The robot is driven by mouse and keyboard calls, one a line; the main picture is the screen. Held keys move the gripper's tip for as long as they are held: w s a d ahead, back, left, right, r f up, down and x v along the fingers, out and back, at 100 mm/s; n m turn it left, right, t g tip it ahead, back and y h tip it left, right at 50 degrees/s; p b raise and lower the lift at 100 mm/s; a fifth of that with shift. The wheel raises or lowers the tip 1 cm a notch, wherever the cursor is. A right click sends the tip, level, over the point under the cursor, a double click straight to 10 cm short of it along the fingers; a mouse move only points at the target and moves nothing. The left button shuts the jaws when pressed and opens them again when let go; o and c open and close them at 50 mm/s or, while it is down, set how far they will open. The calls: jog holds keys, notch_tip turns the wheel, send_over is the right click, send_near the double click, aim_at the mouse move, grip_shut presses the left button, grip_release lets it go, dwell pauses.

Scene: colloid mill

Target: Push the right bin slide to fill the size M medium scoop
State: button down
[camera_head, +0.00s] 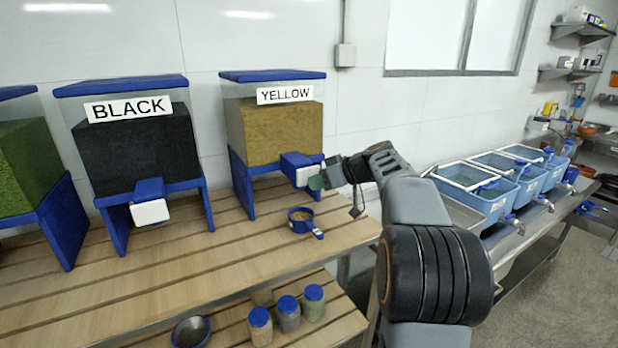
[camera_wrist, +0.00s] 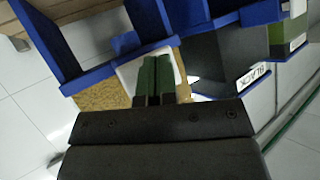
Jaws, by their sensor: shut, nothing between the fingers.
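The right bin, labelled YELLOW (camera_head: 272,135), holds tan-yellow grain and stands on blue legs on the slatted wooden table. Its blue slide with a white front plate (camera_head: 305,173) sticks out at the bottom; the plate also shows in the wrist view (camera_wrist: 126,77). A blue scoop (camera_head: 300,219) rests on the table below the slide, its handle toward the front right. Something tan shows inside it; its size mark is not legible. My gripper (camera_head: 316,182) is shut and empty, its green fingertips (camera_wrist: 154,70) at the white plate; contact is hard to tell.
The BLACK bin (camera_head: 138,150) and a green-filled bin (camera_head: 25,165) stand to the left. Several blue-lidded jars (camera_head: 289,315) and a dark bowl (camera_head: 190,331) sit on a lower shelf. Blue tubs (camera_head: 472,200) stand on a metal bench at right. The table front is clear.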

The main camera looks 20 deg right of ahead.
jog(key=shift+w+a, duration=0.1)
jog(key=shift+w, duration=0.8)
dwell(0.6)
jog(key=shift+s, duration=0.2)
jog(key=shift+s+b, duration=0.95)
jog(key=shift+s, duration=0.25)
jog(key=shift+s+d+b, duration=0.25)
jog(key=shift+s+b, duration=0.75)
jog(key=shift+s, duration=0.25)
jog(key=shift+s+d+b, duration=0.2)
jog(key=shift+s+b, duration=0.75)
jog(key=shift+s, duration=0.3)
